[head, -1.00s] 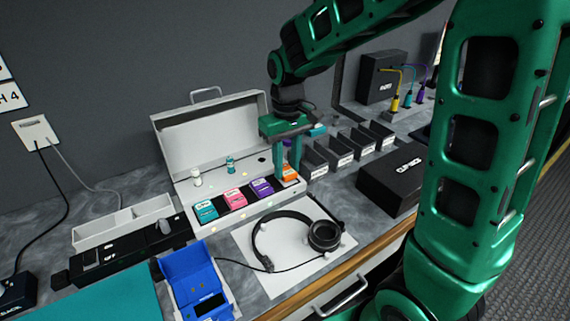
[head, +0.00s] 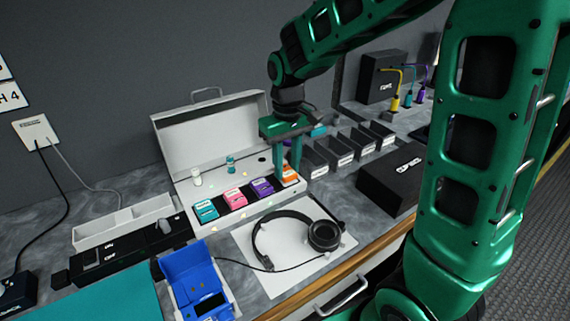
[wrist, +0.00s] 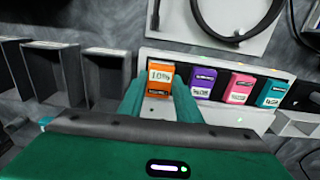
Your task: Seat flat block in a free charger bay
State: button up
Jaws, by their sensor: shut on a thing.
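An orange block (head: 290,174) with a pale label sits at the right end of a row in the open white case. In the wrist view the orange block (wrist: 160,78) lies between my fingers, and its label seems to read 10%. My gripper (head: 288,170) points down and is shut on this block, a finger on each side. Purple (head: 262,187), pink (head: 235,198) and teal (head: 205,210) blocks stand left of it in the row. Their labels are too small to read. I cannot tell for sure which fixture is the charger.
Several dark open-topped boxes (head: 341,152) stand right of the case. A black box (head: 393,175) is nearer. Headphones (head: 325,235) lie on a white mat in front. An open blue unit (head: 187,268) and a black strip (head: 128,251) are at left. The raised case lid (head: 210,135) stands behind.

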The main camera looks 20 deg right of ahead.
aim_at(287, 171)
jog(key=shift+f, duration=0.5)
jog(key=o, duration=1)
jog(key=shift+r, duration=0.1)
notch_tip(287, 171, up, 10)
jog(key=shift+r, duration=0.25)
jog(key=s+d+f+m, duration=0.2)
jog(key=s+d, duration=0.3)
jog(key=s, duration=0.3)
jog(key=s+d+f+m, duration=0.2)
jog(key=s+d, duration=0.4)
jog(key=s, duration=0.3)
jog(key=s+d+f+m, duration=0.2)
jog(key=s+d+m, duration=0.2)
jog(key=s, duration=0.5)
jog(key=shift+d+f+m, duration=0.2)
jog(key=shift+d+m, duration=0.1)
jog(key=shift+d, duration=0.75)
